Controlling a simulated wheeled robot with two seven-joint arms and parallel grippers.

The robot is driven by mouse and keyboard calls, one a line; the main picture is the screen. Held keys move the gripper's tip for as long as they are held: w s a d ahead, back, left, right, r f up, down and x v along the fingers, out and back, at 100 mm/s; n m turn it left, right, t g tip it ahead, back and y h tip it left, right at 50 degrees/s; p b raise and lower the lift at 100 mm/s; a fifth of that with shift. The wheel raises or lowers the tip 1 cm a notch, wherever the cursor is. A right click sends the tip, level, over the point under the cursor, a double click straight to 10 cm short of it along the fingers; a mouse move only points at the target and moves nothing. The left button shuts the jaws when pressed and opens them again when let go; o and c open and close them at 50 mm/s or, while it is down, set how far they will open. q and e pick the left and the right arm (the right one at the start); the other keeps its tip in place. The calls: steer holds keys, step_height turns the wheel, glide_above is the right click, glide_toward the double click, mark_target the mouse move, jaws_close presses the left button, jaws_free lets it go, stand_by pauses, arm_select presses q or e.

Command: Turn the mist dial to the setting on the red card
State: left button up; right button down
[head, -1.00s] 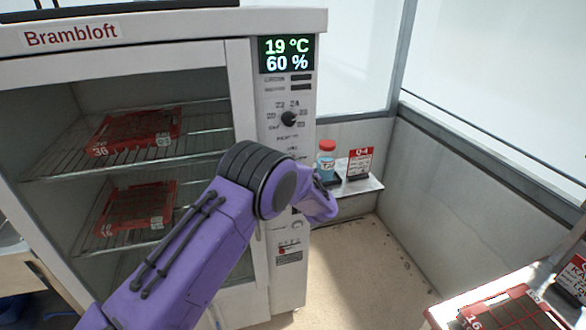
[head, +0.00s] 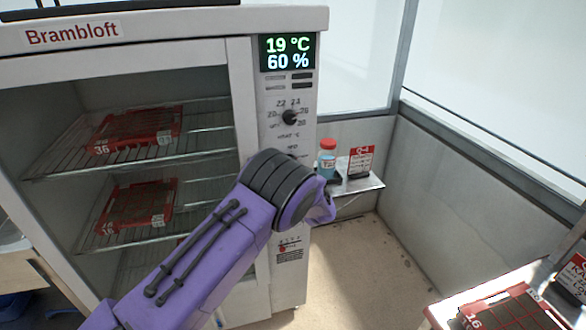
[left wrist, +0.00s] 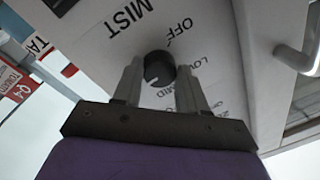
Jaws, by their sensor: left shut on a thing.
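The mist dial (left wrist: 158,65) is a round black knob on the white panel, with MIST, OFF, LOW and MID printed near it in the left wrist view. My left gripper (left wrist: 159,75) has its two fingers on either side of the dial and is shut on it. A pale mark shows on the dial, but I cannot tell which setting it points to. In the head view my purple left arm hides the dial and gripper. The card also shows in the left wrist view (left wrist: 15,98).
The temperature dial (head: 290,117) sits above, under the display (head: 287,53) reading 19 °C and 60 %. A red-capped jar (head: 327,160) stands beside the card on the shelf (head: 366,184). Red trays (head: 140,128) lie on the cabinet's wire racks.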

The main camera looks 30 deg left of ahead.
arm_select(q)
steer(key=shift+f, duration=0.15)
stand_by(0.3)
steer(key=o, duration=1.1)
steer(key=shift+c, duration=0.2)
steer(key=b+v, duration=0.3)
steer(key=v, duration=0.7)
steer(key=shift+s+d, duration=0.2)
